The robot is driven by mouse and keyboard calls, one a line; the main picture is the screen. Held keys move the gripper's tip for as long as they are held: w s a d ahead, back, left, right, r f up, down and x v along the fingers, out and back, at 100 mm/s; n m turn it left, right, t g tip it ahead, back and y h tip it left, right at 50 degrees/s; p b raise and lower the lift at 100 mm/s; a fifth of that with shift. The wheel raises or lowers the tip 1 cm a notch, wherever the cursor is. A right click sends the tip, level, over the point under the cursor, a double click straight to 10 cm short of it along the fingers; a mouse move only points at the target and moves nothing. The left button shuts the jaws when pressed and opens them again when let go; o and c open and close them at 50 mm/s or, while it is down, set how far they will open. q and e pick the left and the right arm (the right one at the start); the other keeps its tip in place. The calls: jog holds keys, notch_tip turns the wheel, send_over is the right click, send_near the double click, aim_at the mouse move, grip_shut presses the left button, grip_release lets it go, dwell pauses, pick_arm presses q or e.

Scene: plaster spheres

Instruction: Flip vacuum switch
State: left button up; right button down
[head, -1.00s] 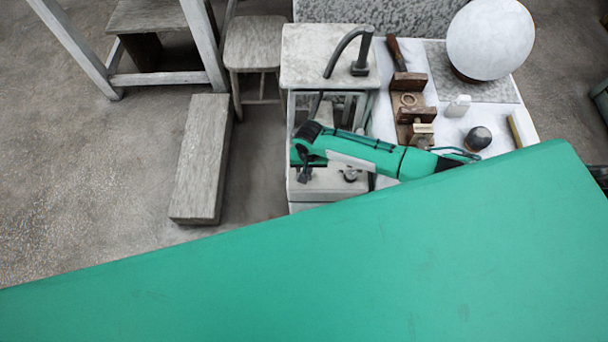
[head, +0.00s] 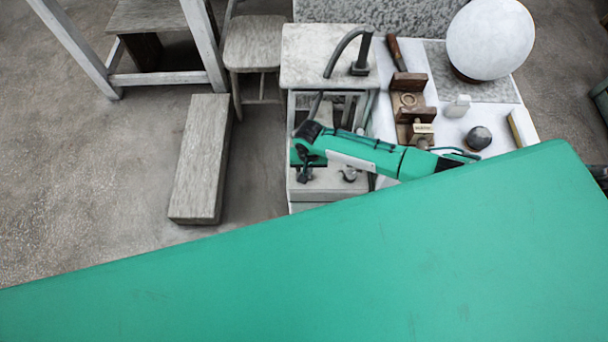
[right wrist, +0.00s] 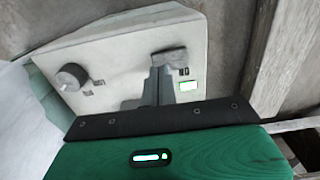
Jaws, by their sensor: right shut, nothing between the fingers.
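A pale control panel (right wrist: 125,60) fills the upper middle of the right wrist view. I cannot tell for sure which part is the vacuum switch. My right gripper (right wrist: 168,58) is shut and empty, its fingertips over the panel close to the display. Contact is unclear, and the fingers hide part of the panel. In the head view my right gripper (head: 304,176) points down over the grey unit (head: 325,190). My left gripper is not in view.
A curved hose (head: 347,48) stands on the unit's top. A long grey block (head: 200,158) lies on the floor at left.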

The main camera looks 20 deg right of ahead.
pick_arm(q)
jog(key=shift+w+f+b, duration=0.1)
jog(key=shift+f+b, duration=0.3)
jog(key=shift+b, duration=0.05)
pick_arm(e)
jog(key=shift+f, duration=0.95)
jog(key=shift+r+p, duration=0.85)
jog(key=shift+p, duration=0.1)
jog(key=shift+r+p, duration=0.45)
jog(key=shift+p, duration=0.05)
jog(key=shift+r+p, duration=0.45)
jog(key=shift+p, duration=0.1)
jog(key=shift+r+p, duration=0.65)
jog(key=shift+p, duration=0.1)
jog(key=shift+r+p, duration=1.15)
jog(key=shift+p, duration=0.15)
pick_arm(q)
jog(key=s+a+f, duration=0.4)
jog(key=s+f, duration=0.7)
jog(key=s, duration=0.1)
